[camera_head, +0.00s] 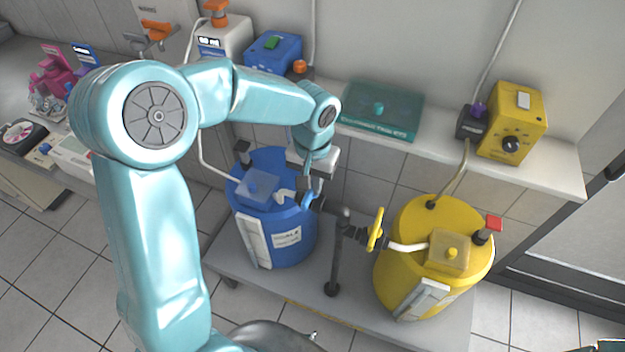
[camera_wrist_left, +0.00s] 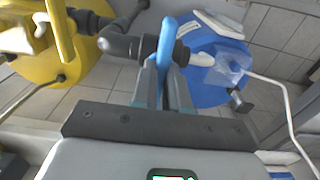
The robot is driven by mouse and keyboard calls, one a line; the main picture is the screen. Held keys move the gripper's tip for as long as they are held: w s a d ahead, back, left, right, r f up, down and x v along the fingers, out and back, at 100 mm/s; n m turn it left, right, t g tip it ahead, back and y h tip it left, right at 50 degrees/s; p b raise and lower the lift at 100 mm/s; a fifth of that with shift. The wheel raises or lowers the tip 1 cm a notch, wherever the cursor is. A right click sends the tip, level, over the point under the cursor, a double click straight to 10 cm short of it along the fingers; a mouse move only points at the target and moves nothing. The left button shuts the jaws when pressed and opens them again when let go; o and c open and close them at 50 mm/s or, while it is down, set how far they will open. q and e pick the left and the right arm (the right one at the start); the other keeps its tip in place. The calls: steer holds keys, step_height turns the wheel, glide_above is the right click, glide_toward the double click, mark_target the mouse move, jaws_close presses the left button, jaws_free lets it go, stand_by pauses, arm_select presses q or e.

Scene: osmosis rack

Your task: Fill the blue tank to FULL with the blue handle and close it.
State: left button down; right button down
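The blue tank (camera_head: 275,235) stands on a low grey shelf, with a pale level strip (camera_head: 256,243) on its front. It also shows in the wrist view (camera_wrist_left: 210,90). The blue handle (camera_head: 307,200) sits on the dark pipe by the tank's upper right side. In the wrist view the blue handle (camera_wrist_left: 167,42) stands upright between my left gripper's fingers (camera_wrist_left: 165,85), which are closed on it. In the head view my left gripper (camera_head: 313,188) reaches down to the handle and partly hides it. The level mark cannot be read. My right gripper is out of view.
A yellow tank (camera_head: 388,275) with a yellow handle (camera_head: 376,229) stands to the right on the same low shelf. A black pipe stand (camera_head: 334,265) rises between the tanks. The wall shelf (camera_head: 440,155) above carries a teal box (camera_head: 382,108) and a yellow pump (camera_head: 512,120).

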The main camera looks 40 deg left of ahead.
arm_select(q)
steer(key=n+b, duration=0.2)
steer(key=n, duration=0.1)
steer(key=shift+f+n+b, duration=0.1)
steer(key=shift+n+b, duration=0.25)
steer(key=shift+n, duration=0.05)
steer(key=n+b, duration=0.2)
steer(key=n, duration=0.4)
steer(key=shift+n+b, duration=0.3)
steer(key=shift+b, duration=0.05)
steer(key=n+b, duration=0.1)
steer(key=n, duration=0.3)
steer(key=shift+r+n+b, duration=0.2)
steer(key=shift+n+b, duration=0.3)
steer(key=shift+n, duration=1.2)
steer(key=c, duration=1.1)
jaws_free()
steer(key=shift+c, duration=0.2)
